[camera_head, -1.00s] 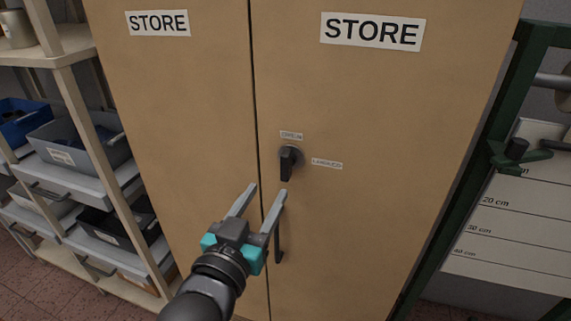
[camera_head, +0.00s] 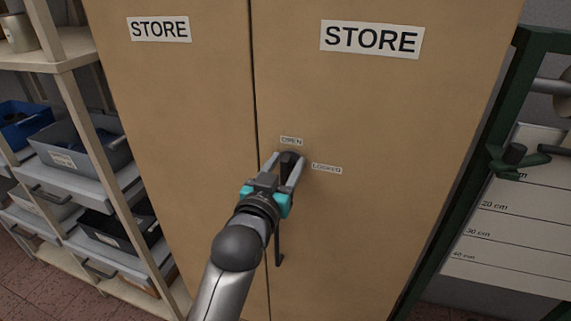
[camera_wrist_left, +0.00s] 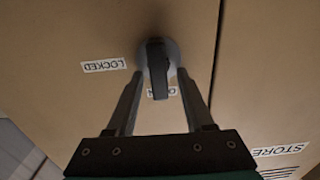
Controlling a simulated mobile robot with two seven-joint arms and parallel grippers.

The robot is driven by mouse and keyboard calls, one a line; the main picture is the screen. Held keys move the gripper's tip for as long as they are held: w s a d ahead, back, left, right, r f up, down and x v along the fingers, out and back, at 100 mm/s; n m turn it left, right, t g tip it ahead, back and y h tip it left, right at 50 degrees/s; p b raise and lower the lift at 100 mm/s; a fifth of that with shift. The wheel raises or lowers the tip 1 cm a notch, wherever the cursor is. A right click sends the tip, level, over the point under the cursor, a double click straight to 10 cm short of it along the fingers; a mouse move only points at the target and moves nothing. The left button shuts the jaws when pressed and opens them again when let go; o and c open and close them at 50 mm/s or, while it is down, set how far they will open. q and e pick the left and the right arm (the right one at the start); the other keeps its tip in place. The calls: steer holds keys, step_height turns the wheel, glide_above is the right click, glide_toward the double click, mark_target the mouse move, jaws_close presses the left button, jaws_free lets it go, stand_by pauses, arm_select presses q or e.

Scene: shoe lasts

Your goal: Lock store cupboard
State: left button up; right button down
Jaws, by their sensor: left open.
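The tan store cupboard (camera_head: 370,120) has two doors that look closed at the seam. A black turn handle (camera_head: 288,158) sits on the right door, below a small OPEN label (camera_head: 291,141) and left of a LOCKED label (camera_head: 327,169). My left gripper (camera_head: 288,161) is open at the handle, one finger on each side. In the left wrist view the black handle (camera_wrist_left: 158,70) stands between the fingers with narrow gaps and hides most of the label behind it. The LOCKED label (camera_wrist_left: 104,65) appears upside down there.
A black pull handle (camera_head: 279,245) hangs below the turn handle, partly behind my arm. A shelf unit with grey bins (camera_head: 85,150) stands at the left. A green frame (camera_head: 470,150) and a white scale board (camera_head: 510,225) stand at the right.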

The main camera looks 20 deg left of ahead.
arm_select(q)
jaws_close()
stand_by(0.4)
